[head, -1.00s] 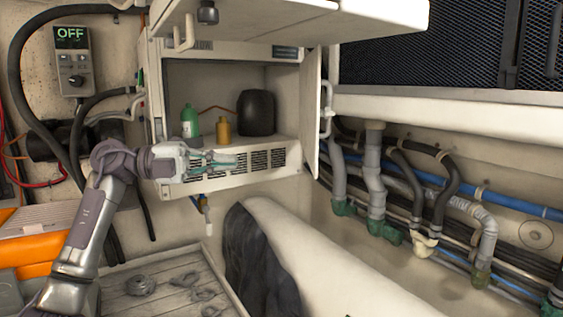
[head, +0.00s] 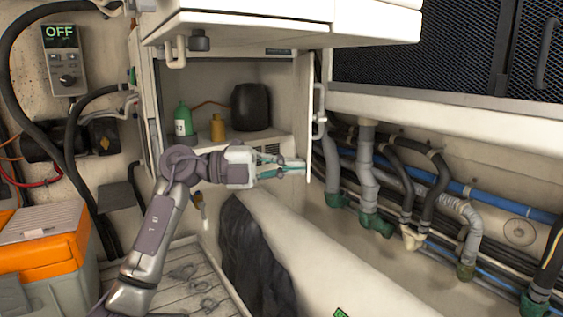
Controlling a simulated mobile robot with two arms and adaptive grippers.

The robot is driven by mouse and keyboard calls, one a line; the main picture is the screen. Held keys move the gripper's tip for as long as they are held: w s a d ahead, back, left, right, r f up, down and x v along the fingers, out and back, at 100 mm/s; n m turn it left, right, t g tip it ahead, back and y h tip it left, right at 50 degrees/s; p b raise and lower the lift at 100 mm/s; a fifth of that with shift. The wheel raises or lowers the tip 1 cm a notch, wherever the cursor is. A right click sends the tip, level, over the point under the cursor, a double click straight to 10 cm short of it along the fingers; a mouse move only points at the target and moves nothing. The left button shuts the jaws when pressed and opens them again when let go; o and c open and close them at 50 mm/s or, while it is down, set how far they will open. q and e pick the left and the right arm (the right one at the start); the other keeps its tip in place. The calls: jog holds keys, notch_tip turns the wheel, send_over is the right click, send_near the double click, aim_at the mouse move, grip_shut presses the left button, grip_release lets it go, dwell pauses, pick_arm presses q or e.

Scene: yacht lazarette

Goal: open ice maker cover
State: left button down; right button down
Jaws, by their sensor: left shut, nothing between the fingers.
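The ice maker reads as the white wall cabinet with an open front; I see into its grey interior (head: 205,82). A wide white panel (head: 300,32), seemingly its cover, juts out above the opening. A dark knob (head: 200,42) and a pale loop handle (head: 176,52) are near its left end. My left gripper (head: 303,164) is shut and empty in front of the vented lower front (head: 284,147). Its fingertips are close to the upright white side panel (head: 309,120); I cannot tell if they touch. My right gripper is not in view.
A green bottle (head: 183,118), a yellow bottle (head: 217,127) and a black container (head: 251,107) stand inside the cabinet. Pipes and hoses (head: 367,165) line the right wall. An orange-topped box (head: 45,256) is at lower left. A white hull surface (head: 310,250) lies below.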

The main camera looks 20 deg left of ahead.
pick_arm(q)
jog(key=p+x, duration=0.3)
jog(key=x, duration=0.7)
jog(key=shift+w+a, duration=0.15)
jog(key=shift+w, duration=0.1)
jog(key=shift+a, duration=0.1)
